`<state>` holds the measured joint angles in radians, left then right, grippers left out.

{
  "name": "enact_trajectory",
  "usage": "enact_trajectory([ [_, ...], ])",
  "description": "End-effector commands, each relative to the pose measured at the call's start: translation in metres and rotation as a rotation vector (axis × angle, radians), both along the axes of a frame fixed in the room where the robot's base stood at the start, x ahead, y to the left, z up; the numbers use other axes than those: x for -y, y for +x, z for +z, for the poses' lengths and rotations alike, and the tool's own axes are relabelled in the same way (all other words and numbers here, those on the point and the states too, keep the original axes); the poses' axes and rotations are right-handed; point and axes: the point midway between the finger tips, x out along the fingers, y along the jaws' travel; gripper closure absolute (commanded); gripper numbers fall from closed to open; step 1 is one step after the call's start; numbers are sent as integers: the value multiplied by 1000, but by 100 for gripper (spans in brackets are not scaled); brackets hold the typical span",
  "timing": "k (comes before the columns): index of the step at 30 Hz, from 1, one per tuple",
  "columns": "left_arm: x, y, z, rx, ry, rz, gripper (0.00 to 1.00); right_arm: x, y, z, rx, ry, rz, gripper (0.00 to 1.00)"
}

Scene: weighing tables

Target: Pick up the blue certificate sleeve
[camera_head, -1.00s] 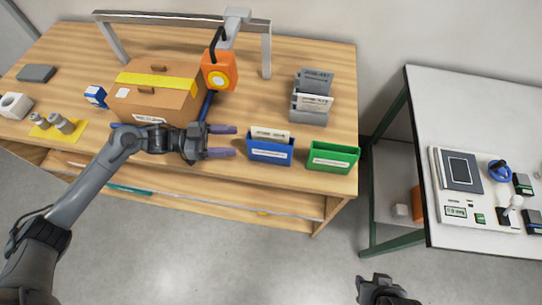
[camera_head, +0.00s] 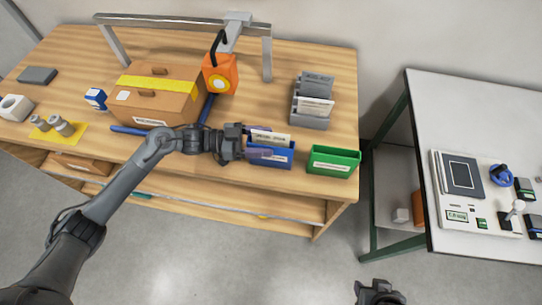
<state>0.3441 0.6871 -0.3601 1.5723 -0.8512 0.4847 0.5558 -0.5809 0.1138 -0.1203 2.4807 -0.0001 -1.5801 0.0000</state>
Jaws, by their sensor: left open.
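The blue certificate sleeve (camera_head: 270,158) stands at the front of the wooden table with a white labelled card (camera_head: 272,137) showing at its top. My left gripper (camera_head: 262,143) reaches in from the left. It is open, with one finger near the card and the other across the sleeve's left front. I cannot tell whether the fingers touch it. My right gripper (camera_head: 380,292) shows only partly at the bottom edge, away from the tables; its jaws are not clear.
A green sleeve (camera_head: 332,161) stands just right of the blue one. A grey rack (camera_head: 311,110) with cards is behind. A brown box (camera_head: 157,96) and a hanging orange device (camera_head: 220,75) are to the left. A white table (camera_head: 480,120) holds instruments at right.

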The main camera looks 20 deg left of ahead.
Motion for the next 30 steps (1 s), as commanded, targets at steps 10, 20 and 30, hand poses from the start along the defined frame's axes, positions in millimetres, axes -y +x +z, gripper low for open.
enact_trajectory([
  [10,1,1,0,0,0,1,56,2,0,0,0,-11,6,59],
  [20,1,1,0,0,1,1,100,2,0,-1,0,-11,6,59],
  [30,1,1,3,2,0,1,100,1,0,0,0,-4,2,59],
])
